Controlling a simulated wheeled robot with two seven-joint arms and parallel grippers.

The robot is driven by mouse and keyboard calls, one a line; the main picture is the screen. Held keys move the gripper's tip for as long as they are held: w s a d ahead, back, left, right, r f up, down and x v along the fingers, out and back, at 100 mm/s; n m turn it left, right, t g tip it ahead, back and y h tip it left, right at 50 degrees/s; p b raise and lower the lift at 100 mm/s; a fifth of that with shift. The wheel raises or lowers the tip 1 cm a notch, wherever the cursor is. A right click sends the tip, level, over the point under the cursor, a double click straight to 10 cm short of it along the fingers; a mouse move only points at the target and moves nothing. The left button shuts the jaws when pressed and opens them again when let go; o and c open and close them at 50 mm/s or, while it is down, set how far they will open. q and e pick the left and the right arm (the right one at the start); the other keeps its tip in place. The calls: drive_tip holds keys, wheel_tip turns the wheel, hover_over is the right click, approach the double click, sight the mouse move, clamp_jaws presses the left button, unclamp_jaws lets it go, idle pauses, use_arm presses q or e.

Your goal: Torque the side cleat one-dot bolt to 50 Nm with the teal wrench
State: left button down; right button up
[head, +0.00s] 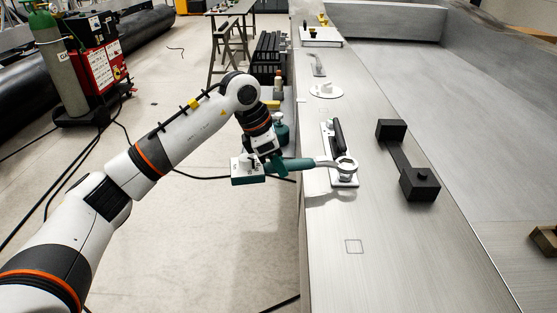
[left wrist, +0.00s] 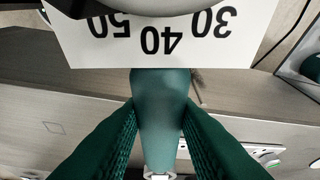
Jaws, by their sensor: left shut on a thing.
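My left gripper (head: 272,160) is shut on the teal wrench (head: 298,164), around its handle at the left side of the metal deck. The wrench lies about level, and its grey ring end (head: 346,164) sits over the near end of the side cleat (head: 337,136), a black bar on a pale plate. The ring hides the bolt, and no dot mark can be read. In the left wrist view the teal handle (left wrist: 160,105) runs between my two green fingers. A white scale (left wrist: 160,40) there reads 30, 40 and 50 upside down; no pointer can be made out. My right gripper is not in view.
A black double-block piece (head: 420,183) stands on the deck (head: 400,260) right of the cleat. A white round fitting (head: 326,91) and a grey bracket (head: 318,65) lie farther back. The near deck is clear. A red cart with a green cylinder (head: 55,60) stands back left.

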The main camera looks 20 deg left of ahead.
use_arm(q)
drive_tip(key=shift+f+b, duration=0.3)
drive_tip(key=shift+b, duration=0.05)
idle(0.5)
idle(1.2)
drive_tip(key=shift+f+b, duration=1.05)
idle(0.4)
drive_tip(key=shift+w+r, duration=0.1)
drive_tip(key=shift+w+a+m, duration=0.25)
drive_tip(key=shift+w+m, duration=0.25)
drive_tip(key=shift+w, duration=0.1)
idle(0.5)
drive_tip(key=shift+w+a+m+g, duration=0.25)
drive_tip(key=shift+w+m+g, duration=0.05)
drive_tip(key=shift+w+m, duration=0.2)
drive_tip(key=shift+w, duration=0.1)
drive_tip(key=shift+w, duration=0.1)
